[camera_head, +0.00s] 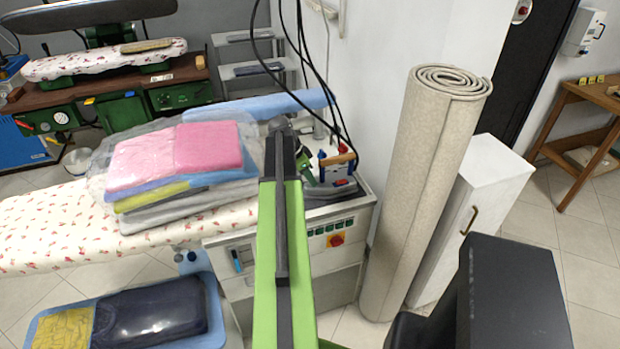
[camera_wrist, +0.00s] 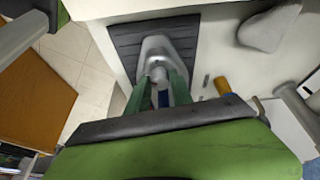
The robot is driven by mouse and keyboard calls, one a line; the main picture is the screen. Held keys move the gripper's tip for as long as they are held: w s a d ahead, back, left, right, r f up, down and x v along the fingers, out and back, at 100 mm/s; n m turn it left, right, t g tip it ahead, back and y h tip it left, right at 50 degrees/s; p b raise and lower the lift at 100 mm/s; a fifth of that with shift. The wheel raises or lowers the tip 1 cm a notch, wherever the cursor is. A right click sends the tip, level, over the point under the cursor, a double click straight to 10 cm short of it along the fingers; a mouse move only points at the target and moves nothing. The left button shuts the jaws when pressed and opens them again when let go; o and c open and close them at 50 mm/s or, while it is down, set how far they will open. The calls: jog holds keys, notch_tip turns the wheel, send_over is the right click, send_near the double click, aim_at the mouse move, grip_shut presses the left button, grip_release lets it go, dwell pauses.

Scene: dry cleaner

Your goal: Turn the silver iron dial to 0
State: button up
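The silver iron (camera_wrist: 168,45) lies on a dark ribbed mat (camera_wrist: 125,40) in the wrist view. My gripper (camera_wrist: 160,82) is close over its near end, with two green fingers apart, one on each side. A white and blue part shows between the fingers; I cannot tell whether they touch it. The dial and its setting cannot be made out. In the head view my green arm reaches to the ironing station (camera_head: 345,215), and a green finger shows beside the iron's wooden handle (camera_head: 338,160). The arm hides part of the iron there.
Black cables hang above the station. A pink folded stack in plastic (camera_head: 175,155) lies on the flowered ironing board (camera_head: 50,230) to the left. A rolled carpet (camera_head: 415,200) stands close on the right, beside a white cabinet (camera_head: 480,195). A yellow-orange knob (camera_wrist: 222,87) is near my gripper.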

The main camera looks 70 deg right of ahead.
grip_shut()
jog(key=n, duration=0.2)
jog(key=n+t+h, duration=0.1)
jog(key=shift+s+a+n, duration=0.2)
jog(key=shift+a+n, duration=0.05)
jog(key=shift+n, duration=0.15)
jog(key=n+t, duration=0.1)
jog(key=n, duration=0.2)
jog(key=n+t, duration=0.1)
jog(key=n, duration=0.2)
jog(key=shift+s+t+h, duration=0.2)
jog(key=shift+t+h, duration=0.1)
jog(key=shift+h, duration=0.1)
jog(key=shift+n, duration=0.4)
jog(key=o, duration=0.8)
grip_release()
jog(key=shift+o, duration=0.2)
jog(key=shift+w+m, duration=0.1)
jog(key=shift+m, duration=0.2)
